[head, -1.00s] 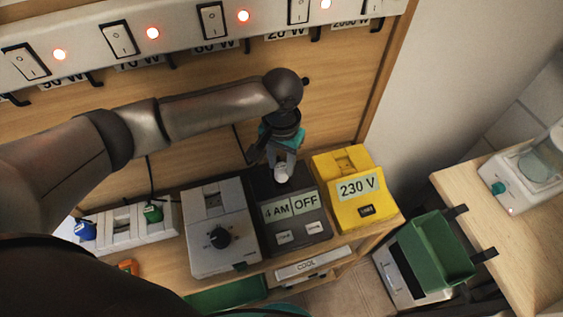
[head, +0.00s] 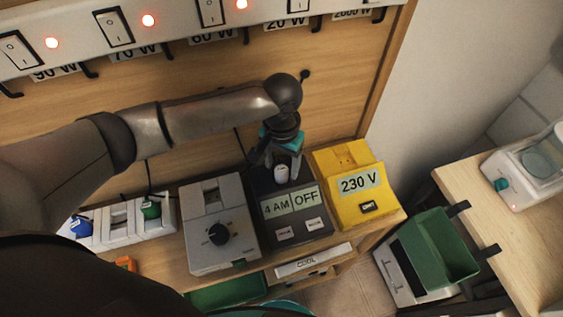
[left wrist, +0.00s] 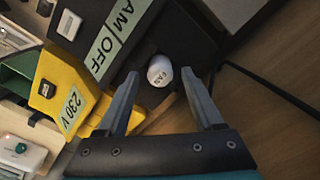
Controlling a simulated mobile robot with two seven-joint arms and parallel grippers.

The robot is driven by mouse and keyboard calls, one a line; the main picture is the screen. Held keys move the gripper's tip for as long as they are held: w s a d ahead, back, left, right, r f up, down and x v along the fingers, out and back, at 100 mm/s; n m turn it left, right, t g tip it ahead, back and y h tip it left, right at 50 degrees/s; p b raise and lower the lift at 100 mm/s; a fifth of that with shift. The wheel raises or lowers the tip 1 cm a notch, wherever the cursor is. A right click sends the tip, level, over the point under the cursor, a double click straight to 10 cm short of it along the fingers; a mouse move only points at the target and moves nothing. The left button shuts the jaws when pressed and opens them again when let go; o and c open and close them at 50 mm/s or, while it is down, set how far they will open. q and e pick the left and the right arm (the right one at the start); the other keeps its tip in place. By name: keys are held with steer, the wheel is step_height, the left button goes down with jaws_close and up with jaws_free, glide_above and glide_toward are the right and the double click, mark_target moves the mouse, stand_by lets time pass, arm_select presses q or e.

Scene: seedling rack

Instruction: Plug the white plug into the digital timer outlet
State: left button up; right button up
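The white plug (head: 281,173) sits upright at the outlet on top of the dark digital timer (head: 290,228), whose display reads "4 AM OFF". In the left wrist view the plug (left wrist: 160,71) shows its lettered end, and the timer (left wrist: 182,38) lies behind it. How deep its pins are seated is hidden. My left gripper (head: 278,163) is over the plug with its fingers spread on both sides. In the left wrist view a gap shows between the plug and each fingertip of this gripper (left wrist: 160,74). My right gripper is not in view.
A yellow 230 V box (head: 352,205) stands right of the timer, and a grey dial box (head: 220,235) stands left of it. A white power strip (head: 120,220) holds blue and green plugs. A green bin (head: 445,248) is at the right.

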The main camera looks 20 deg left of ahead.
arm_select(q)
steer(key=shift+o, duration=0.2)
step_height(320, 180, up, 8)
steer(key=shift+f+p, duration=0.2)
steer(key=shift+p, duration=0.1)
stand_by(0.5)
